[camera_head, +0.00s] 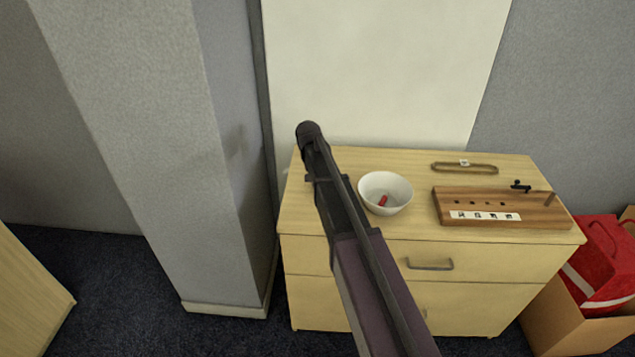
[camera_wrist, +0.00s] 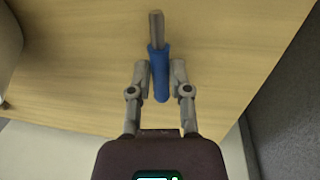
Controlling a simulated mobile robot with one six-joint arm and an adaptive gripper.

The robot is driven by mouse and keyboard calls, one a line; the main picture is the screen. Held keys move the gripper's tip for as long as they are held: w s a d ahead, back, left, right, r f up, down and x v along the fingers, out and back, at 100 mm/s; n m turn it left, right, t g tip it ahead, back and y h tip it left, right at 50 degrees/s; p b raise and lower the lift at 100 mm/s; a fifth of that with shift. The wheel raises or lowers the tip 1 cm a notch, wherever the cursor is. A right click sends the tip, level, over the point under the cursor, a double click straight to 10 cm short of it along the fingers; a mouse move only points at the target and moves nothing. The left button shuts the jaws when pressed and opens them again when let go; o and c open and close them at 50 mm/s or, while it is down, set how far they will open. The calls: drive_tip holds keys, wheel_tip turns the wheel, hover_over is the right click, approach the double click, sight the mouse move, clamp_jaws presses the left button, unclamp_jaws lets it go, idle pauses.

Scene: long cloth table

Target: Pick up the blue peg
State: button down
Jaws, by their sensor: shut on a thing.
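The blue peg (camera_wrist: 161,85) is in the wrist view, a blue cylinder with a grey narrower rod at its far end. My gripper (camera_wrist: 162,70) has one finger on each side of the blue part and is shut on it. The wooden cabinet top (camera_wrist: 90,60) lies behind the peg in that view; I cannot tell whether the peg touches it. In the head view my arm hides the peg and the fingers.
A white bowl (camera_head: 373,183) holding a small red piece (camera_head: 382,200) stands right of my arm. A wooden board (camera_head: 480,197) with holes and white labels lies further right, with a brown loop (camera_head: 450,167) behind it. A grey pillar (camera_head: 170,130) stands left.

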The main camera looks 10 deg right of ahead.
drive_tip(key=shift+r+p, duration=0.7)
drive_tip(key=shift+r, duration=0.25)
drive_tip(key=s, duration=0.5)
drive_tip(key=s+r+p, duration=0.1)
drive_tip(key=s, duration=1)
drive_tip(key=shift+r+p, duration=0.35)
